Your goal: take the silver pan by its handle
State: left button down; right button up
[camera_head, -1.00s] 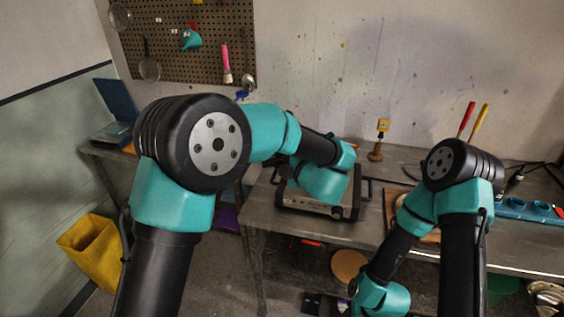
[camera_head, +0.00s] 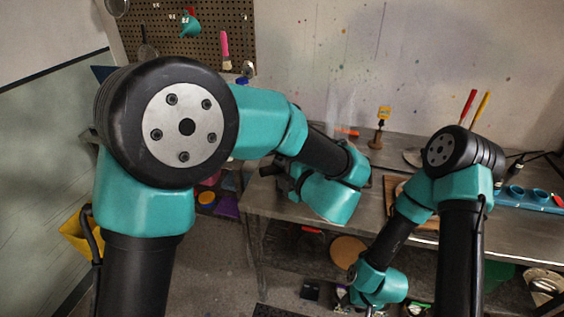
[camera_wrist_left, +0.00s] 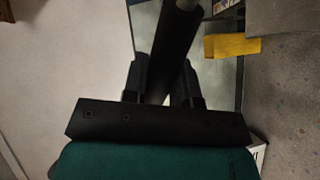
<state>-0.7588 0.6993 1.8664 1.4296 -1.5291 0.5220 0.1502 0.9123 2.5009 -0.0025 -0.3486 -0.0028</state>
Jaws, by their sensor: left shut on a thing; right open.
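My left gripper (camera_wrist_left: 165,85) is shut on a thick dark round handle (camera_wrist_left: 176,38), which runs up between its fingers in the left wrist view. I cannot make out a pan body at the handle's end. In the head view my left arm and wrist hide most of this gripper, above the table's left end. My right gripper (camera_head: 368,303) is low at the bottom edge of the head view, in front of the table. It is open, with its fingers hard to see.
The metal table (camera_head: 272,200) has bare room at its left end. A yellow bin (camera_head: 75,232) stands on the floor at left. The pegboard (camera_head: 215,45) hangs at the back with tools. A brown board (camera_head: 396,190) and a blue tray (camera_head: 530,203) are further right.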

pick_arm(q)
jog(key=shift+s+r, duration=0.15)
jog(key=shift+s, duration=0.95)
jog(key=shift+s+r, duration=0.15)
jog(key=shift+s, duration=1.05)
